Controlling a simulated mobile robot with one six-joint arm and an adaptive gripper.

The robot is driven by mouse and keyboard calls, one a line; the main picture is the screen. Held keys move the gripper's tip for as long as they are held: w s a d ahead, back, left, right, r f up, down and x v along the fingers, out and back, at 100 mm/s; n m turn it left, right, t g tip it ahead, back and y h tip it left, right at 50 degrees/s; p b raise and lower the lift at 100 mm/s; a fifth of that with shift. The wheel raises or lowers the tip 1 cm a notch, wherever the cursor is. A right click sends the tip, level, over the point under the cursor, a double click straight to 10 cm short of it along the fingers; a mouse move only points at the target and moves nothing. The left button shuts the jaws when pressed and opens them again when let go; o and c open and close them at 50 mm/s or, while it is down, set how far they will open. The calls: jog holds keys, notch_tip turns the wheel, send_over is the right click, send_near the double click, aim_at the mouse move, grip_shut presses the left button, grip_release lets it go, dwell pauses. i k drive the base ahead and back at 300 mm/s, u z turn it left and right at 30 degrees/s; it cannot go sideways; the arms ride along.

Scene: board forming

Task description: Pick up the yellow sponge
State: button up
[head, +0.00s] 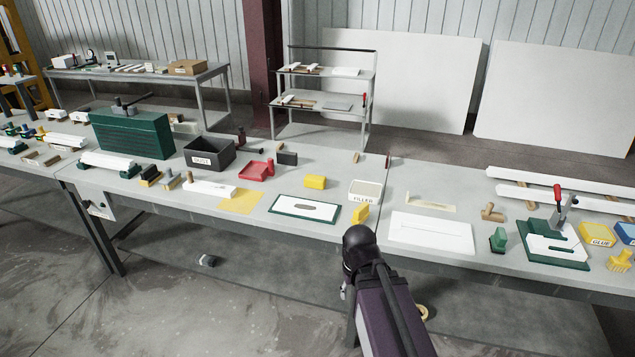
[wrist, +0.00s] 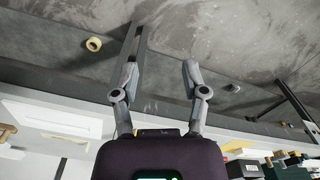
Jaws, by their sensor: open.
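A yellow block that looks like the sponge (head: 315,182) lies on the workbench (head: 290,160) in the head view, behind a white board with a green edge (head: 305,208). A second small yellow piece (head: 360,214) stands by the white FILLER tub (head: 366,190), and I cannot tell exactly what it is. My arm reaches up to the bench's front edge, right of the block. In the wrist view my gripper (wrist: 160,68) is open and empty, its fingers apart over the floor. I cannot make out the sponge in the wrist view.
A red tray (head: 254,171), a black bin (head: 209,153) and a yellow sheet (head: 241,202) lie left of the block. A white panel (head: 431,233) lies to the right. A green clamp jig (head: 553,246) and a yellow GLUE tub (head: 598,234) are farther right.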

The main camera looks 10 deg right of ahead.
aim_at(311, 181)
jog(key=z, duration=0.4)
jog(key=i, duration=1.85)
jog(key=u, duration=0.7)
